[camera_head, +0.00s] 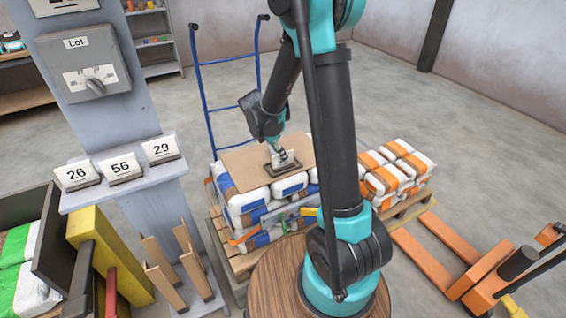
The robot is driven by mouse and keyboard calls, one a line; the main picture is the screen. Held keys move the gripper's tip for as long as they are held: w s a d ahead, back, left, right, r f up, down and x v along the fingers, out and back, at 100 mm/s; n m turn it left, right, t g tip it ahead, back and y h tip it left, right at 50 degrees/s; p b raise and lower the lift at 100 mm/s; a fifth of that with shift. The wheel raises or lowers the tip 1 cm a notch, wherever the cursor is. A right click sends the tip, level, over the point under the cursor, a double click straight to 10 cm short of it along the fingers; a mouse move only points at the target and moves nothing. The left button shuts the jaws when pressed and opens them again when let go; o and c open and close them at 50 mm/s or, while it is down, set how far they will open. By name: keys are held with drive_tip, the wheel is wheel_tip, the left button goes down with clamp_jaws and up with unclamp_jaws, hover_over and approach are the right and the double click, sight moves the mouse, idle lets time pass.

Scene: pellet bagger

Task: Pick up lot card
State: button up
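Three white lot cards stand on a narrow grey shelf (122,180) at the left: card 26 (76,177), card 56 (121,168) and card 29 (161,149). My gripper (280,158) points down over a brown cardboard sheet on the stacked bags, well to the right of the shelf. A small white card-like piece (288,161) is at its fingertips, over a dark-framed holder (283,168) on the cardboard. I cannot tell whether the fingers grip this piece or whether it rests in the holder. Any number on it is unreadable.
A grey box with a dial, labelled Lot (88,68), is on the post above the shelf. A blue hand truck (205,82) stands behind the bag stack. Orange-striped bags (400,165) and an orange pallet jack (480,265) are at the right. Floor beyond is clear.

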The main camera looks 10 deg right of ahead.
drive_tip(key=shift+x, duration=1.2)
drive_tip(key=shift+c, duration=0.3)
clamp_jaws()
